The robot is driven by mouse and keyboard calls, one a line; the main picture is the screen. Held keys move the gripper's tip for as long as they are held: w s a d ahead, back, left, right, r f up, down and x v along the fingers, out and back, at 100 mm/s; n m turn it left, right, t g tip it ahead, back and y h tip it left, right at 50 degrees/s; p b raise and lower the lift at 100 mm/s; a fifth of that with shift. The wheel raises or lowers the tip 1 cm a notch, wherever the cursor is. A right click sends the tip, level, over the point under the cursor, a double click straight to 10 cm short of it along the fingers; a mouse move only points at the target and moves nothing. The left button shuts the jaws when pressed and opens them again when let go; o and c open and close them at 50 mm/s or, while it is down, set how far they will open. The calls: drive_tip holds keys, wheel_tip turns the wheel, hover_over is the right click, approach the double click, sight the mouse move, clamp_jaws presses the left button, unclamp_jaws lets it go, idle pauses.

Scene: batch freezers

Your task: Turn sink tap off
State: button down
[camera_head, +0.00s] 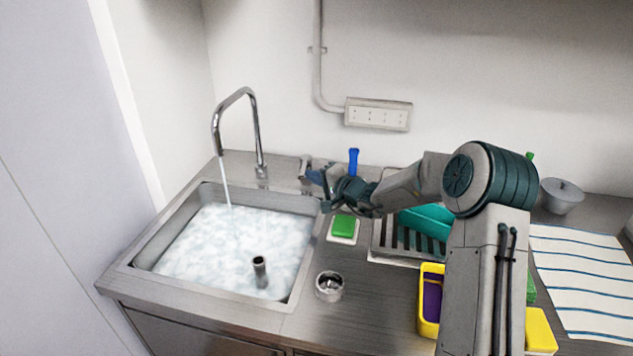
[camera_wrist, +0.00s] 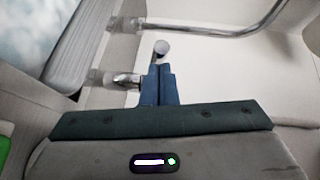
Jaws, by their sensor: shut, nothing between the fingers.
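The chrome tap (camera_head: 249,120) stands behind the sink (camera_head: 292,300), and water runs from its spout into the foamy basin. The tap's pipe (camera_wrist: 215,30) crosses the top of the wrist view. A small separate chrome handle (camera_head: 304,164) stands on the counter right of the tap. In the wrist view the handle (camera_wrist: 126,80) shows left of my fingers, and its rounded end (camera_wrist: 161,47) shows just past the tips. My gripper (camera_head: 311,176) is shut and empty, close beside the handle. Whether they touch I cannot tell.
A green sponge (camera_head: 344,226) on a small dish and a metal cup (camera_head: 329,286) sit right of the sink. A drying rack (camera_head: 384,250), a blue-handled item (camera_head: 353,162) and a yellow bin (camera_head: 427,325) stand near my arm. The wall is close behind the tap.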

drive_tip(key=a+b, duration=0.1)
drive_tip(key=b, duration=0.1)
drive_tip(key=a+b, duration=0.2)
drive_tip(key=b, duration=0.1)
drive_tip(key=shift+s+b, duration=0.25)
drive_tip(key=shift+b, duration=0.1)
